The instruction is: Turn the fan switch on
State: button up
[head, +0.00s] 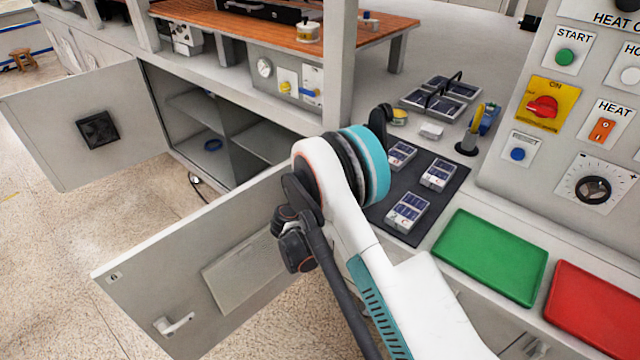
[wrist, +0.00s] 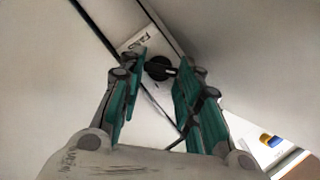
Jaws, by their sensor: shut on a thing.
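The fan switch, a black round knob (wrist: 159,68) on a light plate (wrist: 134,42) with small dark lettering too blurred to read, shows in the wrist view at the top centre. My gripper (wrist: 163,64) has its two teal-padded fingers on either side of the knob and is shut on it. The knob's exact turn angle cannot be told. In the head view my white and teal arm covers the middle, and neither the gripper fingers nor the fan switch can be made out there.
Two cabinet doors (head: 98,131) (head: 190,275) stand open around an open cupboard (head: 215,125). A dark mat (head: 425,210) with several small packs, a green tray (head: 491,255) and a red tray (head: 600,305) lie on the bench. A control panel (head: 560,165) is at right.

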jog(key=shift+o, duration=0.2)
jog(key=m+t, duration=0.1)
jog(key=m, duration=0.1)
jog(key=m+t, duration=0.1)
jog(key=m, duration=0.2)
jog(key=shift+s+d+f+t, duration=0.1)
jog(key=shift+s+f+t, duration=0.05)
jog(key=shift+f+t, duration=0.2)
jog(key=m, duration=0.2)
jog(key=m+t, duration=0.1)
jog(key=shift+f+m, duration=0.3)
jog(key=shift+m, duration=0.1)
jog(key=shift+c, duration=0.2)
jog(key=shift+f+m+t+h, duration=0.1)
jog(key=shift+m+t+h, duration=0.2)
jog(key=shift+m, duration=0.7)
jog(key=shift+f+m+t+h, duration=0.1)
jog(key=shift+m+t+h, duration=0.2)
jog(key=shift+m, duration=0.7)
jog(key=o, duration=0.8)
jog(key=shift+r, duration=0.1)
